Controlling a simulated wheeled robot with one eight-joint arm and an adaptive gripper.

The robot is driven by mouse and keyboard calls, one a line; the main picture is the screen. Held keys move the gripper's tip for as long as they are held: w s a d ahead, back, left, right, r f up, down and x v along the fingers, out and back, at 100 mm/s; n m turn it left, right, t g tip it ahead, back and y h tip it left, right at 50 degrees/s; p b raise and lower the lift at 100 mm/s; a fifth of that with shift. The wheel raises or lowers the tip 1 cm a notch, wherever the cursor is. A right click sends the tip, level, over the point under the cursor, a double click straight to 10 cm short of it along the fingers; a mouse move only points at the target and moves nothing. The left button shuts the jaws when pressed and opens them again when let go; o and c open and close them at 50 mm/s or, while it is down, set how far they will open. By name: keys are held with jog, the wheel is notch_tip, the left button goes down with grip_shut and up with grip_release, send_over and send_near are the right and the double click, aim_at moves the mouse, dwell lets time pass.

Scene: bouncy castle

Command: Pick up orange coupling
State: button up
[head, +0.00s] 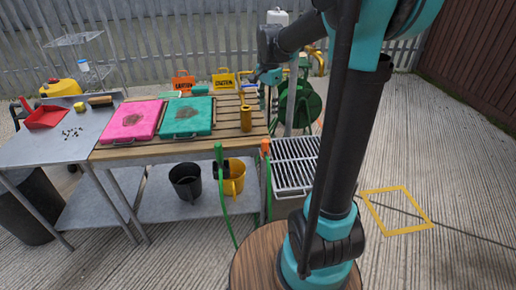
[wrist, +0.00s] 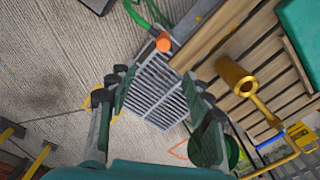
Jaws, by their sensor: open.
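The orange coupling (wrist: 163,42) shows in the wrist view above the middle, beside the table edge and close to a green hose (wrist: 140,15). In the head view the coupling (head: 265,146) is a small orange piece at the table's right front corner. My gripper (wrist: 152,82) is open and empty, its two dark green fingers spread apart. The coupling lies beyond the fingertips, not between them. In the head view my gripper (head: 262,77) hangs above the back right part of the table. Its fingers are too small there to make out clearly.
A metal grate (head: 295,165) lies right of the slatted table (head: 228,143). A brass cylinder (head: 246,118) stands on the slats, near teal (head: 187,118) and pink (head: 133,121) boards. Open floor lies right.

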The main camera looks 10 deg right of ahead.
aim_at(265, 141)
jog(key=f, duration=1.7)
jog(key=shift+w+a, duration=0.25)
jog(key=shift+a, duration=0.1)
grip_shut()
